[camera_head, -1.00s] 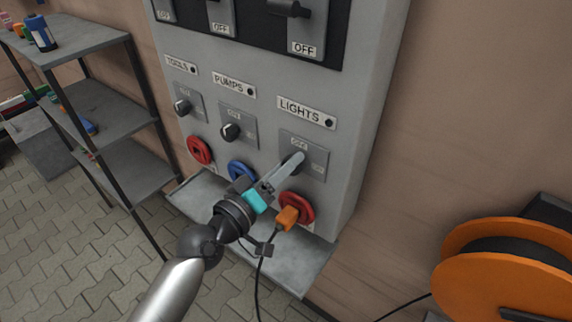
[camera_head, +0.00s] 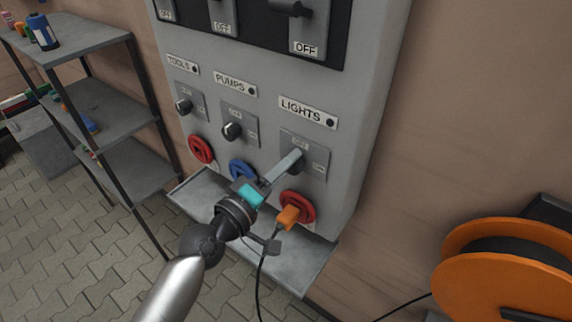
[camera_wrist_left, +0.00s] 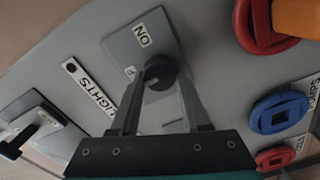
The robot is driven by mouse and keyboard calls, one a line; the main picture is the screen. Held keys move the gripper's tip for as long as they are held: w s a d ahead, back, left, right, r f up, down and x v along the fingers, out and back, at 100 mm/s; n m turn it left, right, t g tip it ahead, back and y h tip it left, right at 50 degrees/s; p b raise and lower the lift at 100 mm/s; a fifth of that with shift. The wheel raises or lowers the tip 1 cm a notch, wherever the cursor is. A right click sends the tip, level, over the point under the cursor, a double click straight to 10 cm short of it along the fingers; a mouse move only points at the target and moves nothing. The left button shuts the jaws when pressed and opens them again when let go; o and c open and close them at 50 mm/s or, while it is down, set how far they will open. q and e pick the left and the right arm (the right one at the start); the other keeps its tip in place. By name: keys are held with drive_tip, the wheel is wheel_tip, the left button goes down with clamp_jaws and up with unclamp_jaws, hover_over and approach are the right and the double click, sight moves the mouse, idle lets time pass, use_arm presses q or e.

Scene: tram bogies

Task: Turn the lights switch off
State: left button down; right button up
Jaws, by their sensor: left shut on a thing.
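The lights switch is a round dark knob (camera_wrist_left: 160,74) on a grey square plate, which shows in the head view (camera_head: 318,150) under the LIGHTS label (camera_head: 308,112). My left gripper (camera_head: 291,163) reaches up to it from the lower left. In the left wrist view the two fingers (camera_wrist_left: 167,82) are shut on the knob, one on each side. An ON mark shows on the plate in that view, and a second mark is partly hidden by a finger. In the head view the gripper hides the knob, so its exact angle is hard to tell. My right gripper is not in view.
Below the switch, an orange plug (camera_head: 288,217) sits in a red socket (camera_head: 304,203), its cable hanging down. The pumps knob (camera_head: 232,131) and tools knob (camera_head: 184,105) are to the left. A grey ledge (camera_head: 300,262) juts out below. An orange reel (camera_head: 500,285) stands at right.

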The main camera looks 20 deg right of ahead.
use_arm(q)
drive_tip(key=shift+c, duration=1.9)
unclamp_jaws()
drive_tip(key=b+v, duration=0.3)
drive_tip(key=v, duration=1.2)
drive_tip(key=shift+s, duration=0.15)
drive_tip(key=shift+a, duration=0.1)
drive_tip(key=shift+f, duration=0.1)
